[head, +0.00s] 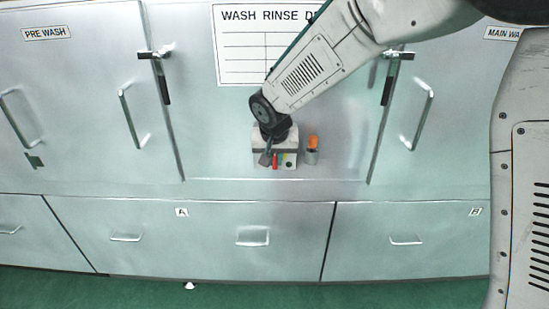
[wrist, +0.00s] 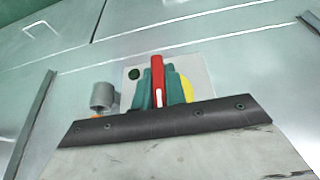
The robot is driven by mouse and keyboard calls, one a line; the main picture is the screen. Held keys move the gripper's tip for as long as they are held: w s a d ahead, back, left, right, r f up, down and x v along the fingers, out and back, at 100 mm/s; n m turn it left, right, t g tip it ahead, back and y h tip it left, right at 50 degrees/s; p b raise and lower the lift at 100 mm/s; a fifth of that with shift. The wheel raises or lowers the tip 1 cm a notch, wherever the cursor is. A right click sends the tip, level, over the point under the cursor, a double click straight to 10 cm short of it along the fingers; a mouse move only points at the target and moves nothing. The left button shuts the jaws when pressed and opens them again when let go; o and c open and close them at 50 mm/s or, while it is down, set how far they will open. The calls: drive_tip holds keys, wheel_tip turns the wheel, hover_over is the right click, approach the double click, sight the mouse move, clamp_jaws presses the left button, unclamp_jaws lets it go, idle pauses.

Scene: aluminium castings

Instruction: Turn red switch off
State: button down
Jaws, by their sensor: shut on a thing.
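The red switch (wrist: 157,68) is a narrow red lever with a white mark, standing out from a pale control panel (wrist: 202,70). In the wrist view it lies between the two teal fingers of my gripper (wrist: 159,88), which are shut on it. In the head view the red switch (head: 275,160) shows as a small red strip on the panel box (head: 290,146), beside my gripper (head: 266,157). The wrist and fingers hide part of the box there. The switch's base is partly hidden by the fingers in the wrist view.
A yellow round part (wrist: 187,88) and a dark green button (wrist: 134,73) flank the switch. A grey cylinder (wrist: 103,95) with an orange part juts out beside the panel. Metal doors with handles (head: 131,118) and drawers (head: 125,238) surround it.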

drive_tip(key=n+h, duration=0.1)
drive_tip(key=h, duration=0.3)
drive_tip(key=shift+a, duration=0.1)
drive_tip(key=n+h, duration=0.1)
drive_tip(key=h, duration=0.3)
drive_tip(key=shift+h, duration=0.4)
drive_tip(key=n+h, duration=0.1)
drive_tip(key=h, duration=0.3)
drive_tip(key=shift+t, duration=0.4)
drive_tip(key=shift+n+t+h, duration=0.5)
drive_tip(key=shift+n+h, duration=0.2)
drive_tip(key=shift+h, duration=1.2)
drive_tip(key=c, duration=1.4)
unclamp_jaws()
drive_tip(key=shift+c, duration=0.2)
